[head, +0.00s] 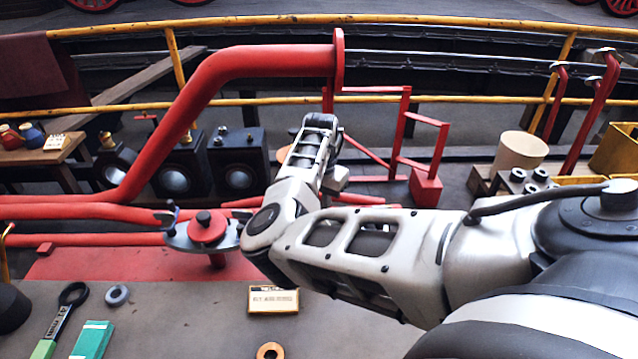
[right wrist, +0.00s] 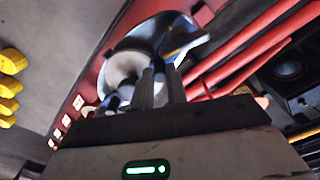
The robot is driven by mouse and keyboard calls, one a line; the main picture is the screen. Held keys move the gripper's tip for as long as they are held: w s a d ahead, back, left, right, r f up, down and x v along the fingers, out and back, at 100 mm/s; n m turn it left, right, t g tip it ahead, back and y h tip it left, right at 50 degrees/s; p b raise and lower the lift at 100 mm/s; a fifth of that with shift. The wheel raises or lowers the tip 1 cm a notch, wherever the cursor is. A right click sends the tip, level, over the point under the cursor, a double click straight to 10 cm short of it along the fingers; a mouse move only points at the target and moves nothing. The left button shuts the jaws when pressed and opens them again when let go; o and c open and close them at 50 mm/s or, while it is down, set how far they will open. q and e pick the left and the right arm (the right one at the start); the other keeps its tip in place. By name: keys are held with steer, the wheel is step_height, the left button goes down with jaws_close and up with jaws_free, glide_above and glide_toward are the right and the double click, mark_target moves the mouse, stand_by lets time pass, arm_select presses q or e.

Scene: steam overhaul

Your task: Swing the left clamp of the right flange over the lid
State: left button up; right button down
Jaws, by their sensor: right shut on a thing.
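In the right wrist view, a flange (right wrist: 185,42) with a shiny grey rim and a pale round lid (right wrist: 122,68) sits just beyond my fingers. My right gripper (right wrist: 160,72) is shut at the flange's near side, on what looks like a dark clamp. The fingers cover most of the clamp, so its exact angle to the lid cannot be told. Another dark blue clamp part (right wrist: 125,93) shows left of the fingers. In the head view my right arm hides this flange and the gripper. My left gripper is not in view.
Left of my arm stands another flange with a red lid (head: 207,228). A large red pipe (head: 230,62) rises behind. On the bench lie a green-handled tool (head: 58,325), a grey ring (head: 117,295), a teal box (head: 92,340) and a small labelled box (head: 273,299).

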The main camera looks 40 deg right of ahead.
steer(key=shift+s+a+r+m+p, duration=0.1)
steer(key=shift+s+a+m+p, duration=0.1)
steer(key=shift+m+p, duration=0.45)
steer(key=shift+s+a+m+p, duration=0.1)
steer(key=shift+s+m+p, duration=0.1)
steer(key=shift+m+p, duration=0.45)
steer(key=c, duration=1.4)
jaws_free()
step_height(320, 180, up, 16)
steer(key=shift+f+p, duration=0.1)
steer(key=shift+p, duration=0.6)
steer(key=shift+d+f, duration=0.1)
